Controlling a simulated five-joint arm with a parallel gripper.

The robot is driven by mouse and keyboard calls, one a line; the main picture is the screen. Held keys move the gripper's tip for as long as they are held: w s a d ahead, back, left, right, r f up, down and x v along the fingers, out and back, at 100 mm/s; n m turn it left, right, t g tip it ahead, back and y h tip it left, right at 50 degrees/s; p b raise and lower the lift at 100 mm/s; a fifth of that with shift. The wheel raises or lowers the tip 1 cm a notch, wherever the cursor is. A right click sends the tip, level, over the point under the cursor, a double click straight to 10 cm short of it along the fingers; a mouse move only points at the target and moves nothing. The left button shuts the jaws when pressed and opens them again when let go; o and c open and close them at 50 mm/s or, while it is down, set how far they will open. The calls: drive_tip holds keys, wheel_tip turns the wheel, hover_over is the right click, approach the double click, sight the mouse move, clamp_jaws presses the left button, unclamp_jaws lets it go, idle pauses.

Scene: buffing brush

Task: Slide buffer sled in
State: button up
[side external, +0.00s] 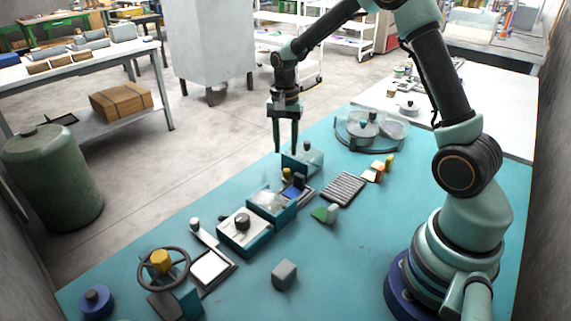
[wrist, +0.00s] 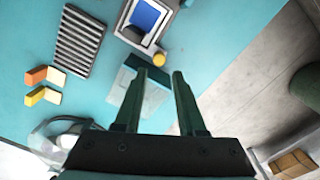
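My gripper (side external: 286,150) points down over the far edge of the teal table, and its two fingers are apart. In the wrist view my gripper (wrist: 162,76) shows a gap between the fingers, with a dark teal upright block (wrist: 152,82) just beyond or below the tips. I cannot tell whether they touch. A clear plate (wrist: 124,80) is beside that block. A blue block (wrist: 147,14) sits in a grey-and-white frame, with a yellow knob (wrist: 159,59) near its end. No part is labelled, so I cannot tell for sure which is the buffer sled.
A ribbed grey rack (side external: 343,188) lies right of the blue block. Small orange and yellow blocks (side external: 376,171) and a round clear-covered tray (side external: 340,135) are farther right. A teal box with a knob (side external: 240,232), a handwheel (side external: 163,268) and a grey cube (side external: 284,274) stand nearer the camera.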

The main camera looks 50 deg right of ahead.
sight(286, 170)
wheel_tip(286, 170, down, 8)
drive_tip(key=shift+s+r, duration=0.1)
drive_tip(key=shift+r, duration=0.1)
clamp_jaws()
drive_tip(key=shift+r, duration=0.1)
idle(1.4)
